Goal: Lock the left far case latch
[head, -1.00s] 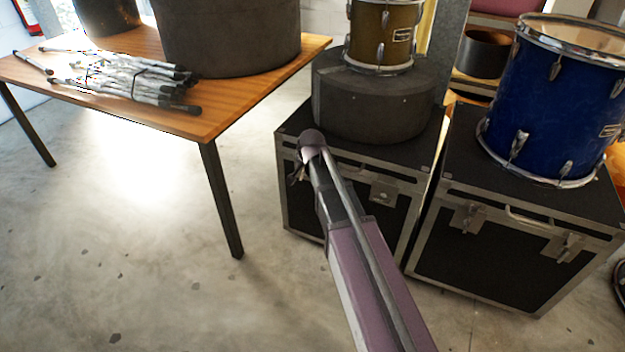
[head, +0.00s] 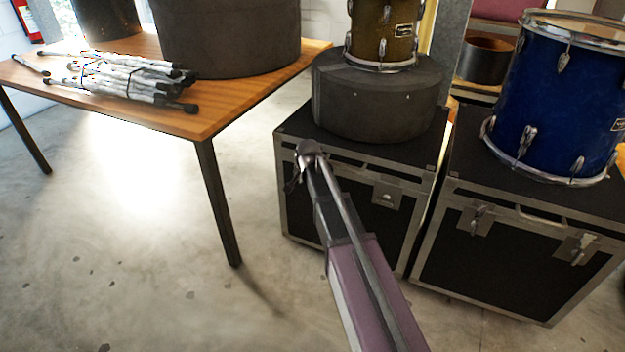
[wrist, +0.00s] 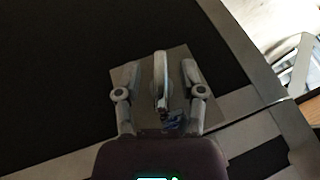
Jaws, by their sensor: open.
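The left black case (head: 350,222) has metal edges and two front latches. Its left latch is hidden behind my arm in the head view; its right latch (head: 386,195) is in plain sight. In the wrist view a latch lever (wrist: 160,82) stands upright on a square metal plate (wrist: 128,76). My gripper (wrist: 154,72) is open, with one finger on each side of the lever. Small gaps show between the fingers and the lever, so contact is not evident. In the head view my gripper (head: 297,180) is at the left front of this case, mostly hidden by my wrist.
A second case (head: 500,262) stands close at the right, with a blue drum (head: 560,95) on it. A round dark drum case (head: 375,105) and a brown drum sit on the left case. A wooden table (head: 235,103) stands at the left; the floor between is clear.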

